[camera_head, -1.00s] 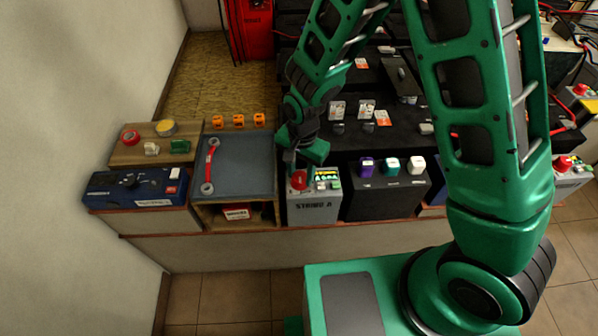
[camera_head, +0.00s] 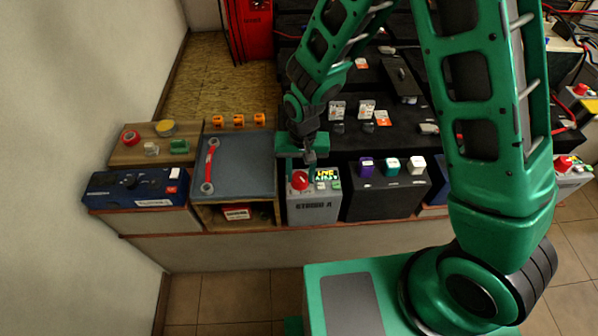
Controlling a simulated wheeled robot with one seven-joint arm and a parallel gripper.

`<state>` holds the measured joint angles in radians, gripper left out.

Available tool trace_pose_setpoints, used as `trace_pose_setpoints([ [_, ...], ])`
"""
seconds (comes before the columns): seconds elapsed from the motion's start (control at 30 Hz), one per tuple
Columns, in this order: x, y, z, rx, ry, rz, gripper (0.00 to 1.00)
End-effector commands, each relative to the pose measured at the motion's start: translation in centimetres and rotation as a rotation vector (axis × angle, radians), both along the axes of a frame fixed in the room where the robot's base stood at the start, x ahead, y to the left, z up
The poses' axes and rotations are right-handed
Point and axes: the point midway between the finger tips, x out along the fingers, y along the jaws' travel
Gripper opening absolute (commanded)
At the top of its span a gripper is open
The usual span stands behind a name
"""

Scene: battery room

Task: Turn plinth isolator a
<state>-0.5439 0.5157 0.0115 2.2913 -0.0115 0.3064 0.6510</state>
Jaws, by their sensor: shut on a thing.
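The isolator is a red rotary knob (camera_head: 299,181) on top of a grey box (camera_head: 314,206) lettered as a string unit, at the centre of the head view. A small lit display (camera_head: 326,174) sits to the right of the knob and seems to read LIVE. My gripper (camera_head: 300,167) points down over the box and is shut on the red knob. The fingertips are small here, and they partly hide the knob's back side. The green gripper body lies crosswise above the box.
A black box (camera_head: 386,197) with purple, teal and white caps stands close on the right. On the left are a blue-grey mat (camera_head: 237,168) with a red-handled wrench (camera_head: 210,166), and a blue instrument (camera_head: 137,188). Black battery blocks fill the back.

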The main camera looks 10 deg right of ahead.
Motion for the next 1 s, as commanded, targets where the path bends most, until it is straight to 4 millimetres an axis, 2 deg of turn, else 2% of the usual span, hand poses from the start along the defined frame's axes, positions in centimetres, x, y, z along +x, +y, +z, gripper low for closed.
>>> trace_pose_setpoints([
  [0.7, 0.18, 0.13, 0.07, 0.001, -0.004, 0.675, 0.14],
  [1.0, 0.22, 0.14, 0.07, 0.001, -0.004, 0.900, 0.14],
])
